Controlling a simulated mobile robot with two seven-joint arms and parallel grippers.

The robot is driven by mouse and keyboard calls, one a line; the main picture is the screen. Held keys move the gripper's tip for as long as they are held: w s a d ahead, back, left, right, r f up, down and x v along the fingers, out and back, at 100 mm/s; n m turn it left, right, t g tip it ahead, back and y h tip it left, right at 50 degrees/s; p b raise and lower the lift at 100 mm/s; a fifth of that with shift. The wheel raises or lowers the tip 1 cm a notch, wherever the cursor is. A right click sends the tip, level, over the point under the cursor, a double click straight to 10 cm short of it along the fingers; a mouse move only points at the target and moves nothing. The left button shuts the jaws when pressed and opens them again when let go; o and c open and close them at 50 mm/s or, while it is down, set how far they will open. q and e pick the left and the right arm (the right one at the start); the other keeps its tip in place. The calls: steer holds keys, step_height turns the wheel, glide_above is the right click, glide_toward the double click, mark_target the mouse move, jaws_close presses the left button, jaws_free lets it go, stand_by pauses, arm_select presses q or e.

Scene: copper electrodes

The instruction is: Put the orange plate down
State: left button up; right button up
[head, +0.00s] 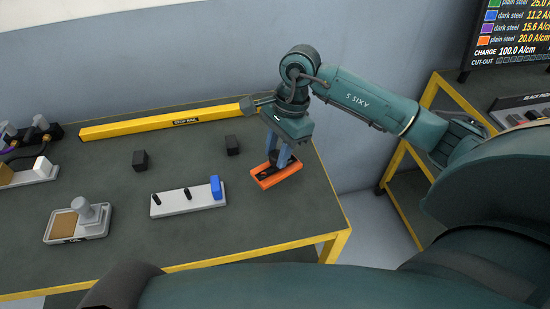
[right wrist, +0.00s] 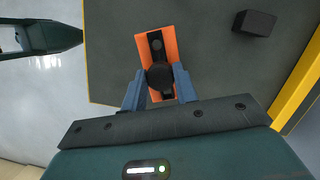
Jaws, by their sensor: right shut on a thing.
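The orange plate (head: 278,176) is at the right end of the dark table, with a dark strip and a round black knob on its top. My right gripper (head: 283,152) points down over it with blue fingers. In the right wrist view, the fingers of my right gripper (right wrist: 159,88) are closed on the black knob (right wrist: 160,76), and the orange plate (right wrist: 171,48) extends beyond them. Whether the plate touches the table top or hangs just above it, I cannot tell. My left gripper is not in view.
A pale rack (head: 168,207) with black pegs and a blue block (head: 216,187) stands left of the plate. Two black blocks (head: 140,160) (head: 232,145) and the yellow stop rail (head: 150,124) lie behind. A tray (head: 92,232) is front left. The table's yellow edge (head: 325,190) is close on the right.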

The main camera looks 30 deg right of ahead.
mark_target(273, 175)
step_height(273, 175, down, 4)
steer(key=shift+r+p, duration=0.1)
steer(key=shift+p, duration=0.2)
steer(key=shift+f+b, duration=0.25)
steer(key=shift+b, duration=0.05)
steer(key=o, duration=1)
steer(key=shift+r, duration=0.1)
